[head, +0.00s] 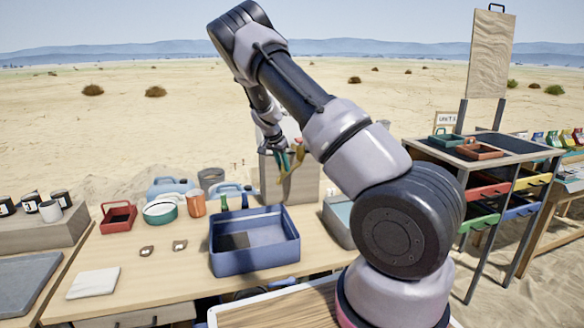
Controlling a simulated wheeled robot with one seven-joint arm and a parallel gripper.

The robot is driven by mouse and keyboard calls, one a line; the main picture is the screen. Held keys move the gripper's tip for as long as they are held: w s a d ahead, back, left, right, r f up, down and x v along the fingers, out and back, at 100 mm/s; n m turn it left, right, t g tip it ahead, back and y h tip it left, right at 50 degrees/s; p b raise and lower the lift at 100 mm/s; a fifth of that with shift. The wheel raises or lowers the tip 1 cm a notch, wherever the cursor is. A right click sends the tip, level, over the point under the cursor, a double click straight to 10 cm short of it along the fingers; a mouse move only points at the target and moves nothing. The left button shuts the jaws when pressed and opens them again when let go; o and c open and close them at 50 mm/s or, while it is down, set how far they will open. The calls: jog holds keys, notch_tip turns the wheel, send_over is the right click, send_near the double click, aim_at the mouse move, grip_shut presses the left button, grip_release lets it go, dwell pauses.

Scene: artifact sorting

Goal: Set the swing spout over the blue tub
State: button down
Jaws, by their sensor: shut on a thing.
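The blue tub (254,262) stands on the wooden table, open at the top, with a dark patch on part of its floor. The swing spout (299,155) looks like a small curved brass-yellow piece by the grey block behind the tub. It is above and beyond the tub's back right corner, not over the tub's middle. My gripper (283,158) is at the spout, with teal showing near its tips, and is shut on it. The fingers are small and the arm partly covers this area, so the exact grip is hard to see.
A grey block (302,187) stands behind the tub. An orange can (198,204), a round teal-rimmed bowl (160,212) and a red tray (118,218) stand to the left. A grey bin (338,222) is at the tub's right.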

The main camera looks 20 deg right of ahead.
jog(key=shift+w+a, duration=0.3)
jog(key=shift+w, duration=0.1)
jog(key=shift+w+a, duration=0.5)
jog(key=shift+w, duration=0.2)
jog(key=c, duration=0.7)
grip_release()
jog(key=shift+v, duration=5.35)
